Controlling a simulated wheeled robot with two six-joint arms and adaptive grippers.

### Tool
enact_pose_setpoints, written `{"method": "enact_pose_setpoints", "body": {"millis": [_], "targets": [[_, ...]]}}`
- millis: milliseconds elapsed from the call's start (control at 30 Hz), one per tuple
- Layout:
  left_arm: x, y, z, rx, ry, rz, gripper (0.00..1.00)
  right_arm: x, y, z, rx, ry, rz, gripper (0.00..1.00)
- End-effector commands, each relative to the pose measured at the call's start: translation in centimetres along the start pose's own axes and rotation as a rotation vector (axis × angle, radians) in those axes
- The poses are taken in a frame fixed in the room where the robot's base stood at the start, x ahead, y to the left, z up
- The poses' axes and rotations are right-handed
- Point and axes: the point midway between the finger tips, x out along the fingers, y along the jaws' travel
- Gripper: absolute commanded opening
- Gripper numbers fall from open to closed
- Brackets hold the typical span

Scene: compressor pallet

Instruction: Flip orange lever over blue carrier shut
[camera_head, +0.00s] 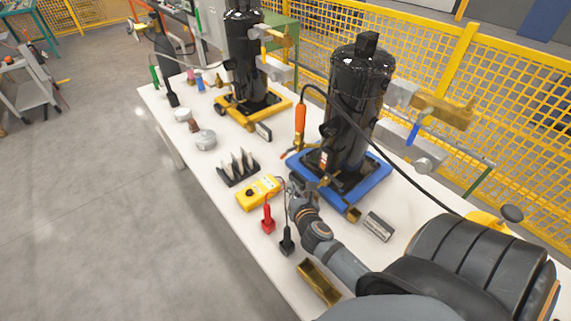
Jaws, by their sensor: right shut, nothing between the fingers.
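The blue carrier (374,183) lies on the white table with a tall black compressor (358,100) standing on it. The orange lever (300,119) stands roughly upright at the carrier's far left corner, beside the compressor, with its lower end near an orange-brown fitting. My right gripper (296,186) is at the carrier's near left edge, below the lever and apart from it. It is shut and looks empty; its fingertips are small and partly merged with dark parts there, so I cannot tell whether it touches the carrier. My left gripper is not in view.
A yellow meter (258,193) with red and black probes (287,241) lies left of my right gripper. A black rack (238,169) stands behind it. A second compressor on a yellow carrier (278,104) is farther back. A dark cable arches over the blue carrier's right side. Yellow fencing stands behind the table.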

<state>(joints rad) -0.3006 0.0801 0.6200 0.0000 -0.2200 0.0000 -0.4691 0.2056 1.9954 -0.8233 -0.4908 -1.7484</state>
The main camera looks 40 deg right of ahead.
Motion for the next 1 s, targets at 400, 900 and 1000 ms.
{"method": "enact_pose_setpoints", "body": {"millis": [400,900,1000], "targets": [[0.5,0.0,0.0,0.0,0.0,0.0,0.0,9.1,0.0,0.1,0.0,-0.002,0.0,0.0],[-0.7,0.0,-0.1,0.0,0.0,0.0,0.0,11.5,0.0,2.9,-0.002,0.0,0.0,0.0],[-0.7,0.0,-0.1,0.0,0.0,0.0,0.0,11.5,0.0,2.8,-0.001,0.0,0.0,0.0]]}}
